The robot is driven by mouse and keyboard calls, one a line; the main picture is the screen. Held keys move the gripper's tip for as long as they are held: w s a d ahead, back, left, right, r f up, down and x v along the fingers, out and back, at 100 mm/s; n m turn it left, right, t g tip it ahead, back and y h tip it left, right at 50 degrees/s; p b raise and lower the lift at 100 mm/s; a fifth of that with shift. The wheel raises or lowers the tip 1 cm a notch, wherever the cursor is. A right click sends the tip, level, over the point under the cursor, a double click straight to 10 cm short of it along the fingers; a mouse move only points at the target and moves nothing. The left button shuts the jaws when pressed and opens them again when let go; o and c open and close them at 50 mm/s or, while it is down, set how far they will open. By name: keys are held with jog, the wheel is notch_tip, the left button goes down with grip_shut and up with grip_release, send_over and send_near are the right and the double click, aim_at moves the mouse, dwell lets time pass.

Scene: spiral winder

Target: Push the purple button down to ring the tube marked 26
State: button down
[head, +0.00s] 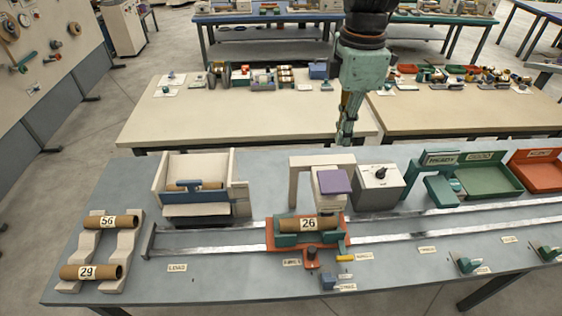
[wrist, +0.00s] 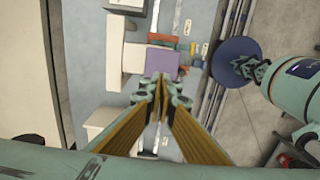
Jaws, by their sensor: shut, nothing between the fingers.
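The purple button (head: 333,181) is a flat square pad on top of a pale press head. It also shows in the wrist view (wrist: 162,62), just beyond my fingertips. The brown tube marked 26 (head: 309,224) lies in a teal cradle on an orange carriage (head: 276,244), below and in front of the press. My gripper (head: 344,140) is shut and empty, pointing down. In the head view it appears above and behind the button; in the wrist view its closed fingertips (wrist: 160,78) appear close to the button's edge. I cannot tell the exact gap, but no contact is clear.
A beige gantry (head: 293,190) stands by the press, with a grey dial box (head: 378,187) at its right. Tubes marked 56 (head: 113,222) and 29 (head: 91,272) rest on a rack at left. Metal rails (head: 205,237) run along the table. Green (head: 489,178) and red trays stand at right.

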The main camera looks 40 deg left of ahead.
aim_at(335, 179)
jog(key=shift+f+p, duration=0.5)
jog(key=shift+f, duration=6.2)
